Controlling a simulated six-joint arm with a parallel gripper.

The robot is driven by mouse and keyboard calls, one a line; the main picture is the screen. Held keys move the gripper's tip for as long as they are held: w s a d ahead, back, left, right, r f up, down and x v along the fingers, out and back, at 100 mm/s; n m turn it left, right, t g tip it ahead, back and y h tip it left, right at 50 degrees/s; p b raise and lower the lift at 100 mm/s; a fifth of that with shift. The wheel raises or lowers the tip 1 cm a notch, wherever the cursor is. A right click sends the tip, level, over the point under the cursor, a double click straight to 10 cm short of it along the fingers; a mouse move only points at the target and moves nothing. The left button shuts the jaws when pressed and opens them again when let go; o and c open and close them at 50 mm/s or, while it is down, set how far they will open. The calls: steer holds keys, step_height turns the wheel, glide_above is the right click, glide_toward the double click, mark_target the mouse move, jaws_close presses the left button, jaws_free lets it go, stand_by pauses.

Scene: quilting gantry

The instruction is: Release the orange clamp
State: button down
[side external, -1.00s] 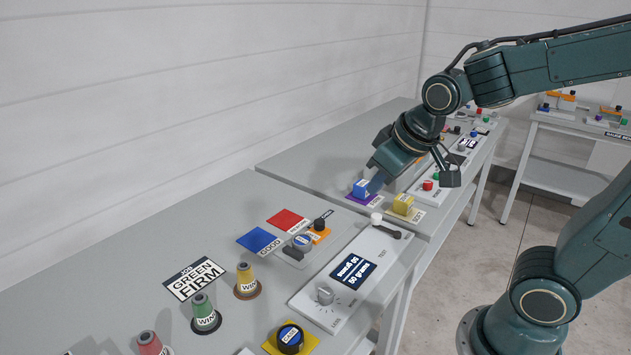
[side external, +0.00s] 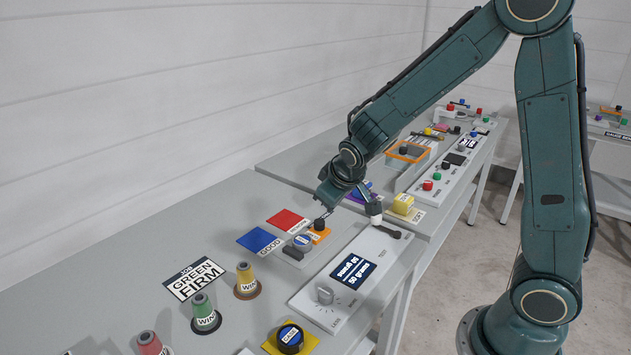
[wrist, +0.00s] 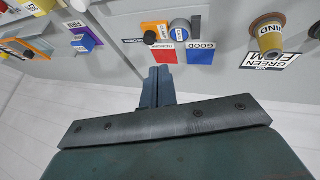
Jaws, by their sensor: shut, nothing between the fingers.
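An orange part with a black knob, which looks like the orange clamp (side external: 325,236), sits on a small grey plate on the near table, beside a round blue-topped piece (side external: 302,241). In the wrist view the orange clamp (wrist: 160,27) shows at the top, its black knob facing me. My gripper (side external: 325,211) hangs just above the black knob in the side view; I cannot tell whether it touches. In the wrist view my gripper (wrist: 160,70) has its fingers together with nothing between them, the tips pointing toward the red pad.
A red pad (side external: 286,219) and a blue pad (side external: 259,240) lie left of the clamp. A white panel (side external: 322,310) with a dial and dark display is to the right. Spools, including a yellow one (side external: 247,278), stand in front. An orange frame (side external: 394,152) is on the far table.

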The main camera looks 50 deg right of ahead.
mark_target(328, 230)
steer(key=w+d+f+n+h, duration=0.1)
steer(key=w+f, duration=0.2)
steer(key=f, duration=0.4)
steer(key=shift+w+d, duration=0.25)
steer(key=shift+w, duration=0.05)
steer(key=shift+x, duration=4.95)
steer(key=shift+w, duration=0.1)
steer(key=shift+d, duration=2.7)
steer(key=shift+r, duration=0.2)
steer(key=v, duration=1)
steer(key=shift+a+f, duration=0.2)
